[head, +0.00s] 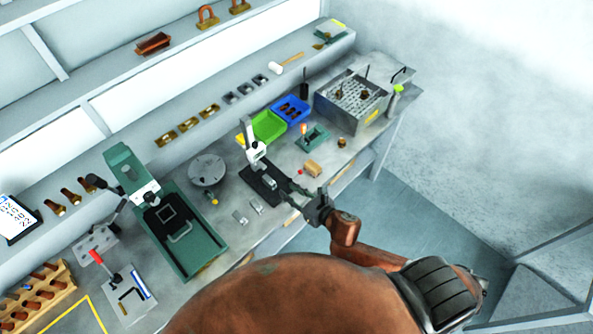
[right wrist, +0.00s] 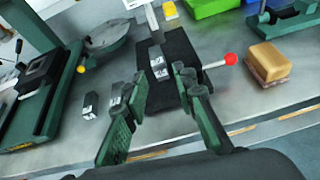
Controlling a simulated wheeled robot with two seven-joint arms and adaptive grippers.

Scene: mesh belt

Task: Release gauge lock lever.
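The gauge has a black base (head: 258,184) and a pale upright column (head: 246,130) with a white head. The base also shows in the right wrist view (right wrist: 183,48), with a small metal block (right wrist: 159,68) on it. A lever with a red ball knob (right wrist: 231,59) sticks out to the right of the base; the knob shows small in the head view (head: 299,172). My right gripper (head: 293,197) is at the front edge of the base. In the wrist view its fingers (right wrist: 160,75) are apart, empty, left of the knob and not touching it. My left gripper is out of view.
A tan block (right wrist: 268,60) sits right of the knob. Small metal blocks (head: 256,207) lie front left of the gauge. A green press (head: 180,240) stands further left. Green (head: 267,126) and blue (head: 290,109) bins are behind. The bench front edge is near my gripper.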

